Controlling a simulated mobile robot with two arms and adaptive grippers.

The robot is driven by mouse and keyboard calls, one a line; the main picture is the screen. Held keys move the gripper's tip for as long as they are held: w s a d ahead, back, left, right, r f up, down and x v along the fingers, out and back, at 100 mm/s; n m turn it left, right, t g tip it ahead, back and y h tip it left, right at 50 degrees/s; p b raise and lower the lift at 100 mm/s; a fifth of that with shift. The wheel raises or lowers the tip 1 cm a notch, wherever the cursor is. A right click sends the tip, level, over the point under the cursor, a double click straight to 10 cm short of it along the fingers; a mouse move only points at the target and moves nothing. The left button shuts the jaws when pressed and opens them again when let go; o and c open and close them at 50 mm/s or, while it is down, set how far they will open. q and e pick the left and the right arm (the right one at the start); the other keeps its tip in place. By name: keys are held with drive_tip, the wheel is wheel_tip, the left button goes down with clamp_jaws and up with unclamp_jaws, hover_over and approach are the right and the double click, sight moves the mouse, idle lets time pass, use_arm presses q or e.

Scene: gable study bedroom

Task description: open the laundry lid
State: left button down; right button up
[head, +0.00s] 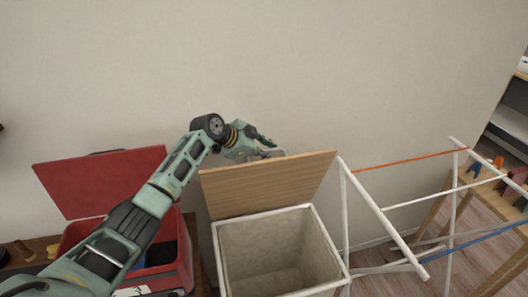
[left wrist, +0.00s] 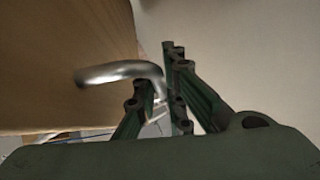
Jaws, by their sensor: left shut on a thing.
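The laundry lid (head: 268,186) is a light wood panel. It stands raised and tilted back at the rear of the pale laundry bin (head: 265,240), whose empty-looking inside shows. My left gripper (head: 268,147) is behind the lid, near its top edge. In the left wrist view my left gripper (left wrist: 172,100) is shut on a curved metal handle (left wrist: 112,73) fixed to the lid (left wrist: 60,60). In the head view the handle is mostly hidden by the lid and the gripper. My right gripper is in neither view.
A red box (head: 180,255) with its red lid (head: 100,182) up stands left of the bin, under my left arm. A white drying rack (head: 385,222) with coloured rods stands close on the right. A plain wall is behind. A wooden bench (head: 488,178) holds small objects at far right.

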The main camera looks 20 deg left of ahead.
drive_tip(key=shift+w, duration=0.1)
use_arm(q)
drive_tip(key=c, duration=1.8)
unclamp_jaws()
drive_tip(key=shift+d, duration=0.1)
drive_tip(key=shift+r, duration=0.1)
drive_tip(key=v, duration=1.2)
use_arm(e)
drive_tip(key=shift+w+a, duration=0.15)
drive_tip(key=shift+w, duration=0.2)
use_arm(q)
drive_tip(key=shift+s+f, duration=0.1)
drive_tip(key=shift+f, duration=0.1)
